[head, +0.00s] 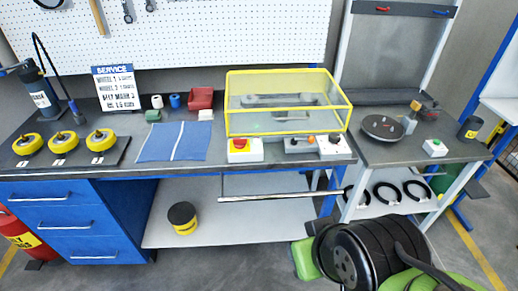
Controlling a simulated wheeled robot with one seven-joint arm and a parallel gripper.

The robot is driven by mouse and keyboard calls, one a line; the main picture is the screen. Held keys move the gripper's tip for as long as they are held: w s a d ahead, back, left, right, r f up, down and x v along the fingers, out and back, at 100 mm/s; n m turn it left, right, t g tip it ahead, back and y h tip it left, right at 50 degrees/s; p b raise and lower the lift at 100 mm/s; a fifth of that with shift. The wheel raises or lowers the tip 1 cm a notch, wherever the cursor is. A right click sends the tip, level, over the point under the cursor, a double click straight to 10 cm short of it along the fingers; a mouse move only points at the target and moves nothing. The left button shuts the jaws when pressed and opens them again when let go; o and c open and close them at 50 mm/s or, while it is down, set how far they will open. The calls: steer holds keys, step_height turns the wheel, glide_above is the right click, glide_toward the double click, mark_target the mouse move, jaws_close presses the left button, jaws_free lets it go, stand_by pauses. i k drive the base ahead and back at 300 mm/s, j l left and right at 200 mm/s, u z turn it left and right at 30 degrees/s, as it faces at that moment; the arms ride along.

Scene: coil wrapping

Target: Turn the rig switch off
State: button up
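A rig with a clear, yellow-framed cover (290,103) stands at the back of the workbench. A pale control box with a red knob on yellow (239,146) sits at its front left. A second pale box (327,145) sits at its front right, with small dark and red controls and an orange knob beside it. I cannot tell which control is the rig switch, nor its on or off position. My gripper is not in view.
A blue mat (173,141), yellow rollers (64,141) and small containers occupy the bench's left side. A thin bar (280,197) crosses in front of the lower shelf.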

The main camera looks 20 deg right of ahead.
mark_target(238, 144)
steer(key=i+j+u, duration=0.2)
steer(key=i+u, duration=0.6)
steer(key=i+j, duration=0.05)
